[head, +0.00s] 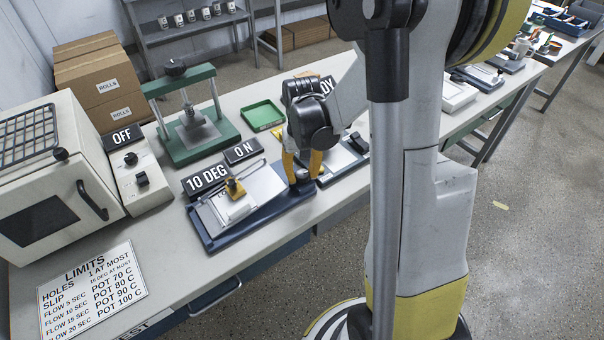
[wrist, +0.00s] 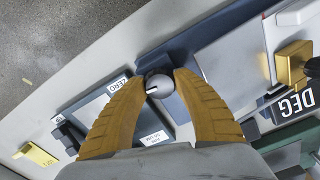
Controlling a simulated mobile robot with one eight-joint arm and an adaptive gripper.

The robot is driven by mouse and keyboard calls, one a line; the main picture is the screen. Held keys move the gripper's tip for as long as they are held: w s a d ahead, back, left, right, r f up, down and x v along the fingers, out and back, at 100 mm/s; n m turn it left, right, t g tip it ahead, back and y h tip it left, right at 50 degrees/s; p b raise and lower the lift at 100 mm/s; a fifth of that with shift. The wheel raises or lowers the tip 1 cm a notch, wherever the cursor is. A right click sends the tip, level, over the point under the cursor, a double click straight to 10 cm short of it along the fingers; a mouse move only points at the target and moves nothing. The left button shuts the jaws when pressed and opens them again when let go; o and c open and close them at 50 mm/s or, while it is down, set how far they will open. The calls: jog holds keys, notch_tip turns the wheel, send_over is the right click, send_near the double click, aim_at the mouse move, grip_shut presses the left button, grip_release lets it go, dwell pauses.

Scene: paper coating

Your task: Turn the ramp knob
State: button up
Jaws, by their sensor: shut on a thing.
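The ramp device is a dark blue base (head: 256,222) with a pale tilted plate and a yellow-brass block (head: 236,187) on it. A sign reading 10 DEG (head: 207,180) stands behind it. My gripper (head: 302,174) points down at the right end of the base. In the wrist view, my gripper (wrist: 160,86) has its two yellow fingers closed on opposite sides of the round grey ramp knob (wrist: 157,86). A pale index mark shows on the knob. In the head view the fingers largely hide the knob.
A device with a ZERO label (wrist: 118,85) lies close beside the fingers. An oven (head: 50,165) and a LIMITS sheet (head: 92,287) are at left.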

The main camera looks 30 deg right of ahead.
jog(key=o, duration=1.2)
